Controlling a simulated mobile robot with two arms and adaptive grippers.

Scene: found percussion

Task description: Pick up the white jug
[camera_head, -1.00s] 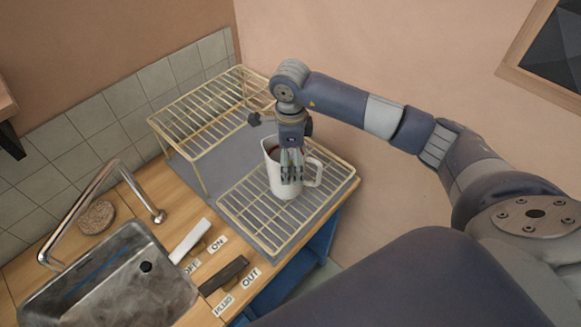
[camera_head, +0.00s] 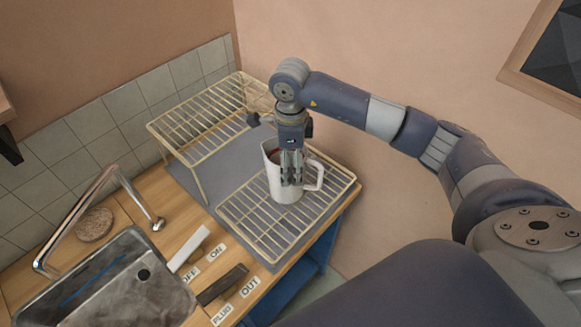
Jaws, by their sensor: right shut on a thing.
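The white jug (camera_head: 284,190) stands upright at the back of the low wire rack (camera_head: 246,212), its handle on the right. I cannot tell whether its base touches the rack's bars. My right gripper (camera_head: 291,182) points down at the jug from above and is shut on it, with its fingers in front of the near wall. The fingers hide part of the jug's front and rim. The inside of the jug looks dark reddish near the rim. My left gripper is out of view.
A taller wire rack (camera_head: 205,115) stands behind, to the left. A metal sink (camera_head: 110,285) and a curved tap (camera_head: 100,190) are at the left. White (camera_head: 190,248) and dark (camera_head: 222,285) levers lie by labels. A round brown pad (camera_head: 95,224) sits by the wall.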

